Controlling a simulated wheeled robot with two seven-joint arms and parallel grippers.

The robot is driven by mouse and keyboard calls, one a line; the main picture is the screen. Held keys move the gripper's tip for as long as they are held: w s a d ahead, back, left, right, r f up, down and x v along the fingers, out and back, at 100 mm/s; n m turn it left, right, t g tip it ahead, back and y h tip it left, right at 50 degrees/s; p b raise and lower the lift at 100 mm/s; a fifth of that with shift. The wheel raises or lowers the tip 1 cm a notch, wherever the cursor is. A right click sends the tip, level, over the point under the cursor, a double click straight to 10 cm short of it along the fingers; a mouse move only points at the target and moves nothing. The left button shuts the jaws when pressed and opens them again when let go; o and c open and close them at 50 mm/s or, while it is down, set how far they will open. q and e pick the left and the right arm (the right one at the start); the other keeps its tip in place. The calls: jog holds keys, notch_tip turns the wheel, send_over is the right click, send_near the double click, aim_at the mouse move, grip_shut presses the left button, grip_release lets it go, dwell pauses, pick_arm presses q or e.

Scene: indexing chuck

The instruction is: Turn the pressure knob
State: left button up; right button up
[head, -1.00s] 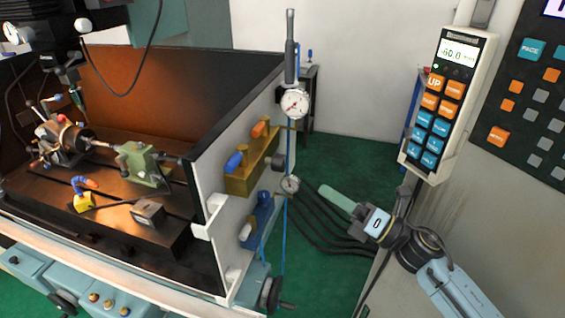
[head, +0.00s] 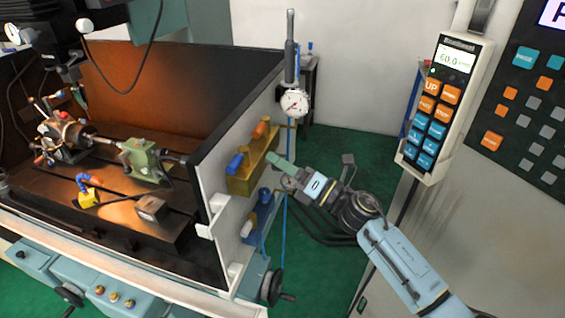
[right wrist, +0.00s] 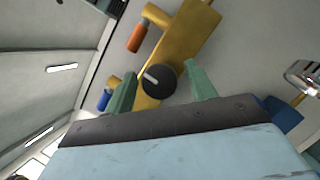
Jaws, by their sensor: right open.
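The pressure knob (right wrist: 158,79) is a round black knob with a white pointer mark on the brass valve block. It shows in the right wrist view, between and beyond my fingertips. The brass valve block (head: 243,183) is mounted on the outer side of the machine's white panel. My right gripper (head: 277,161) is open, with its green fingers pointing at the block; its fingers also show in the right wrist view (right wrist: 159,84), one on each side of the knob. I cannot tell whether they touch it. In the head view the gripper hides the knob. My left gripper is not in view.
An orange lever (head: 260,130) and a blue lever (head: 235,163) stick out from the block. A pressure gauge (head: 294,102) hangs above, with a blue hose running down. A blue fitting (head: 264,205) is below. A button pendant (head: 437,110) stands at the right.

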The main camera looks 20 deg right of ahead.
jog(key=shift+c, duration=0.5)
jog(key=c, duration=0.9)
jog(key=shift+r+m+p, duration=0.15)
jog(key=shift+m+p, duration=0.45)
jog(key=shift+p, duration=0.2)
jog(key=m+h+p, duration=0.1)
jog(key=m+p, duration=0.1)
jog(key=p, duration=0.1)
jog(key=m+h+p, duration=0.1)
jog(key=m+p, duration=0.2)
jog(key=p, duration=0.1)
jog(key=shift+r+m+h, duration=0.15)
jog(key=shift+m+h, duration=0.15)
jog(key=shift+h, duration=0.1)
jog(key=shift+f+m+g+h+p, duration=0.2)
jog(key=shift+m+g+h+p, duration=0.15)
jog(key=shift+m+p, duration=1.05)
jog(key=o, duration=1)
